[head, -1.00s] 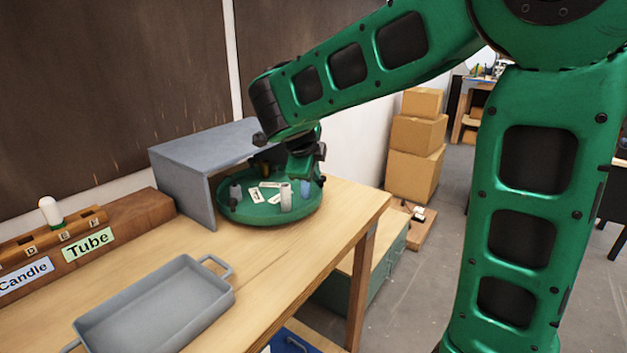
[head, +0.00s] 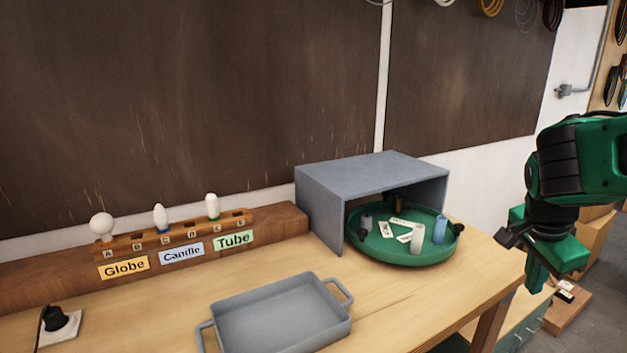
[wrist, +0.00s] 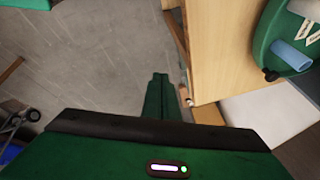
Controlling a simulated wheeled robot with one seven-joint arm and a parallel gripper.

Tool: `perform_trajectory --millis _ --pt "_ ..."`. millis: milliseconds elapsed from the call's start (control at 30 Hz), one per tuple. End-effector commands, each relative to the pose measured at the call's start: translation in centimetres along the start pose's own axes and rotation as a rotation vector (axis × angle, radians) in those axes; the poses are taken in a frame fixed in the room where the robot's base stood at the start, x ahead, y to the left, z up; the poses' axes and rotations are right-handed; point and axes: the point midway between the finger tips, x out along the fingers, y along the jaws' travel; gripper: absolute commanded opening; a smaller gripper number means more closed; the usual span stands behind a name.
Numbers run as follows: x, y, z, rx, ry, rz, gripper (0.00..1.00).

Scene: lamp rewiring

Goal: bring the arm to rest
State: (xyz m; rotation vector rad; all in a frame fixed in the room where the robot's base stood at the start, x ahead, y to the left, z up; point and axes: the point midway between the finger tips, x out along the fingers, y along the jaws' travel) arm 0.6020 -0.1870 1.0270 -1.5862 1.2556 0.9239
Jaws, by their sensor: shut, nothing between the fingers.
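My gripper (head: 537,283) is at the right of the head view, beyond the bench's right end and clear of the bench. Its fingers point down and are together, with nothing between them. In the wrist view the shut fingers (wrist: 158,92) show over the grey floor, left of the bench edge. My green arm reaches in from the right edge of the head view; most of it is out of frame.
The wooden bench (head: 420,298) holds a grey tray (head: 345,325), a green turntable (head: 400,258) partly under a grey cover (head: 375,172), and a bulb rack (head: 175,233) with several labels. Cardboard boxes (head: 598,240) stand behind my gripper. A socket (head: 60,328) is at left.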

Motion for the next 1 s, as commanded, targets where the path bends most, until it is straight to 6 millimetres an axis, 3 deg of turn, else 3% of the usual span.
perform_trajectory --millis 100,300,500,700,1000 --pt "0.6 4.8 -0.3 -0.195 -0.075 0.054 0.0" --pt "0.9 12.2 0.9 -0.548 -0.234 0.083 0.0" --pt "0.7 17.1 2.8 -0.82 -0.365 0.047 0.0" --pt "0.6 18.8 3.6 -0.932 -0.417 0.018 0.0" --pt "0.6 18.8 3.6 -0.939 -0.418 0.017 0.0"
